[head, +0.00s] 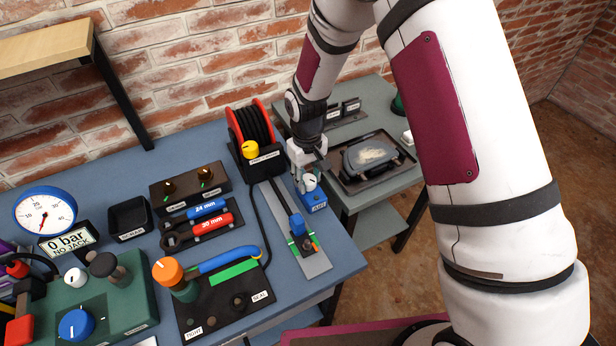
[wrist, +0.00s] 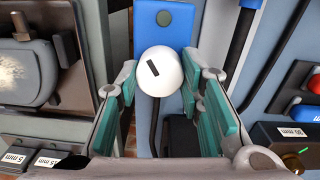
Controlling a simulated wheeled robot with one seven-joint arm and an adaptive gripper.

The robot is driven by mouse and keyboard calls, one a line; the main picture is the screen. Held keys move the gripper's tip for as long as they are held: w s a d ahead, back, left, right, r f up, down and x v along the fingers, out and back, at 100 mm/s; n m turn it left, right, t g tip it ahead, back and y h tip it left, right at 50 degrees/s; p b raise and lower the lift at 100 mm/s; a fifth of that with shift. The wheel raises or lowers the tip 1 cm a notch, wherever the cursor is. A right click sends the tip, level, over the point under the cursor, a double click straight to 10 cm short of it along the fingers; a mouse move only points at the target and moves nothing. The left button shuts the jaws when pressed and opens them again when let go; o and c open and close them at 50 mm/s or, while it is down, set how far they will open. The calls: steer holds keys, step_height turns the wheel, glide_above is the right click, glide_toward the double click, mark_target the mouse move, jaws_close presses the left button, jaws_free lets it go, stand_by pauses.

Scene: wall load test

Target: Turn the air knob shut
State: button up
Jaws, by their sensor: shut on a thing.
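The air knob (head: 310,181) is a small white round knob on a blue block (head: 314,198) near the table's right edge. In the wrist view the knob (wrist: 159,71) shows a short black mark, tilted a little from upright. My gripper (head: 307,176) comes down over the knob from above. In the wrist view its green-padded fingers (wrist: 162,85) stand on the left and right of the knob, shut on it. The knob's underside and stem are hidden. The blue block (wrist: 163,25) reaches out beyond the knob.
A black hose reel with red rims (head: 250,125) stands just left of my gripper. A rail with a blue-topped slider (head: 298,228) lies in front. A dark tray (head: 371,160) sits on the side table to the right. A gauge (head: 46,211) stands far left, above a "0 bar" sign.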

mark_target(308, 179)
steer(key=m, duration=0.6)
stand_by(0.6)
steer(key=o, duration=1.2)
steer(key=shift+c, duration=0.2)
step_height(308, 179, up, 12)
steer(key=shift+r, duration=0.1)
